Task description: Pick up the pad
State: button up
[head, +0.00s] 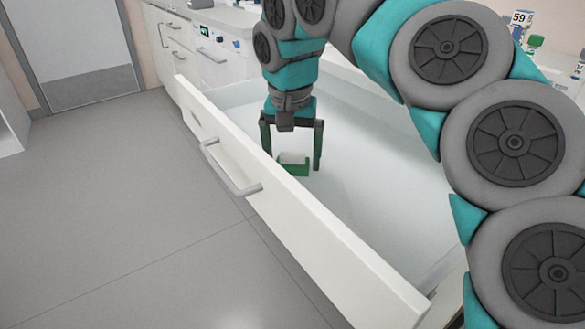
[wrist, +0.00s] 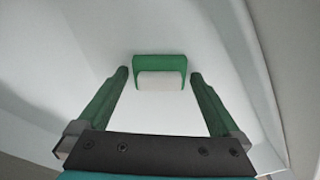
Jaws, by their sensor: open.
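The pad, a small green block with a white part (head: 293,163), lies on the floor of an open white drawer (head: 360,190). In the wrist view the green pad (wrist: 160,65) shows its white part toward me, just beyond and between the fingertips. My gripper (head: 294,160) reaches down into the drawer, with its two green fingers apart. In the wrist view my gripper (wrist: 160,76) is open and empty, with a gap between each finger and the pad. I cannot tell the exact height of the fingertips over the drawer floor.
The drawer's tall front panel (head: 300,215) with its grey handle (head: 230,170) stands left of my gripper. White cabinets (head: 200,50) are behind. A bottle labelled 59 (head: 521,22) stands on the counter at the upper right. The grey floor (head: 100,200) at left is clear.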

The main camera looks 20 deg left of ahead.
aim_at(293, 153)
jog(key=shift+c, duration=0.4)
jog(key=c, duration=1.2)
jog(key=shift+r, duration=0.1)
jog(key=shift+r, duration=1.7)
jog(key=s+d, duration=0.2)
jog(key=d, duration=0.3)
jog(key=s+d+b, duration=0.1)
jog(key=d, duration=0.5)
jog(key=s+d+b, duration=0.1)
jog(key=s+d, duration=0.1)
jog(key=d, duration=0.4)
jog(key=shift+s+d, duration=0.1)
jog(key=shift+s, duration=0.2)
